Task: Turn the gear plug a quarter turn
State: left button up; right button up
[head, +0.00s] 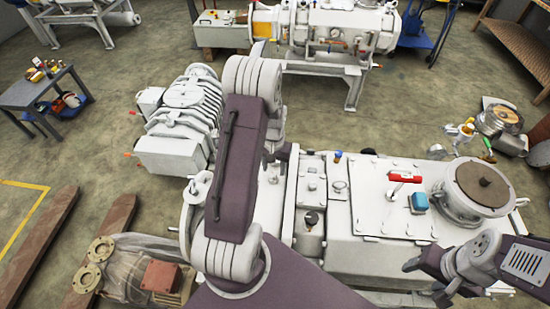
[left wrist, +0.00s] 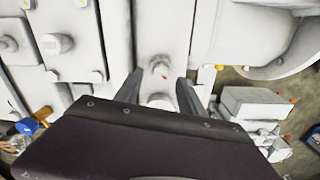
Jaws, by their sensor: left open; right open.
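In the left wrist view, a pale round fitting with a small red mark (left wrist: 160,65), perhaps the gear plug, sits on the white machine just beyond my fingertips. A second pale round part (left wrist: 160,100) shows lower down between the fingers. My left gripper (left wrist: 160,78) is open, a finger on either side of this line, and holds nothing. In the head view my left arm hides this fitting and most of my left gripper (head: 277,152). My right gripper (head: 422,279) is open and empty at the front right, beside the white machine (head: 355,262).
The machine's top carries a red T-handle (head: 405,178), a blue block (head: 419,202), a dark cap (head: 312,218) and a round brown-topped port (head: 485,184). A ribbed motor (head: 186,105) stands left of my left arm. Bare floor (head: 400,115) lies behind the machine.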

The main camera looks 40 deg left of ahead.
pick_arm(q)
jog(key=shift+f, duration=0.95)
grip_shut()
jog(key=n+p, duration=0.1)
jog(key=n, duration=0.2)
jog(key=shift+s+r+n, duration=0.1)
jog(key=shift+n, duration=0.3)
jog(key=n, duration=0.4)
grip_release()
